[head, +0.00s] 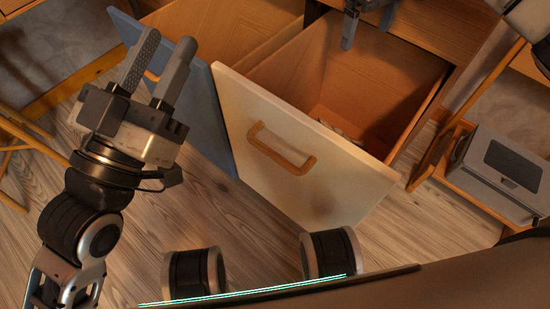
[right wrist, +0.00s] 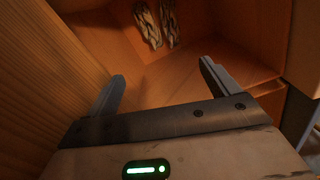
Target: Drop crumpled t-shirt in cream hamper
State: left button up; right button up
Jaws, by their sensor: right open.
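A pulled-out compartment with a cream front (head: 335,185) and a tan handle stands open in the middle of the head view; it looks like the cream hamper. Something pale, mostly hidden behind the front, lies in it (head: 343,132). No crumpled t-shirt can be made out for sure. My right gripper (head: 367,27) is over the far end of the compartment, partly cut off by the top edge. In the right wrist view its fingers (right wrist: 160,82) are apart with nothing between them. My left gripper (head: 168,48) is open and empty, to the left of the cream front.
A second pull-out with a blue-grey front (head: 190,105) stands open to the left of the cream one. Two pale, dark-patterned items (right wrist: 156,24) lie inside wooden walls in the right wrist view. A grey box (head: 500,172) sits at the right. Wooden floor is clear in front.

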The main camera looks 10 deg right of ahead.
pick_arm(q)
notch_tip(320, 180, down, 3)
jog(key=n+g+y, duration=0.1)
jog(key=n+y+p, duration=0.1)
jog(key=n, duration=0.1)
jog(key=shift+s+d+f+g, duration=0.1)
jog(key=shift+s+f+g, duration=0.1)
jog(key=shift+g, duration=0.2)
pick_arm(e)
notch_tip(320, 180, up, 5)
